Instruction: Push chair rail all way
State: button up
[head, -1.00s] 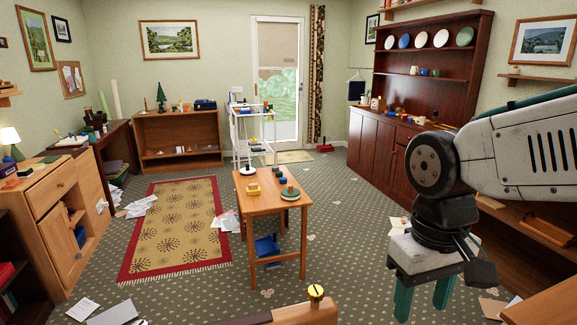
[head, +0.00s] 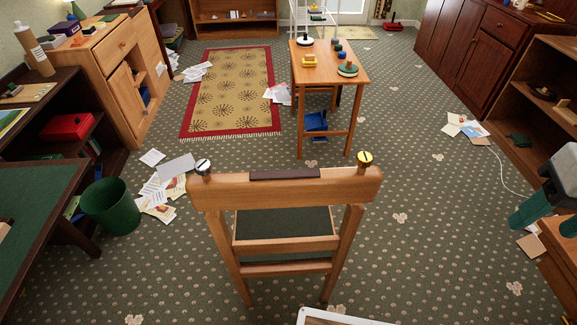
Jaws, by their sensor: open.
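A wooden chair (head: 228,191) stands in the lower middle of the head view, its back toward me. Its top rail carries a dark strip (head: 285,174) along the middle, a silver knob (head: 203,167) at the left end and a yellow knob (head: 364,158) at the right end. The chair's green seat (head: 284,220) shows below the rail. My gripper (head: 542,218) is at the right edge, its green fingers apart and empty, well to the right of the chair and not touching it. Part of it is cut off by the frame.
A small wooden table (head: 355,75) with several small items stands beyond the chair. A green bin (head: 111,206) and scattered papers (head: 160,190) lie left. A dark shelf unit (head: 548,75) stands right. Patterned carpet is clear between chair and gripper.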

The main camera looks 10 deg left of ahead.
aim_at(286, 189)
jog(key=k, duration=0.5)
jog(key=z, duration=0.25)
jog(key=i, duration=0.65)
jog(key=u, duration=1.4)
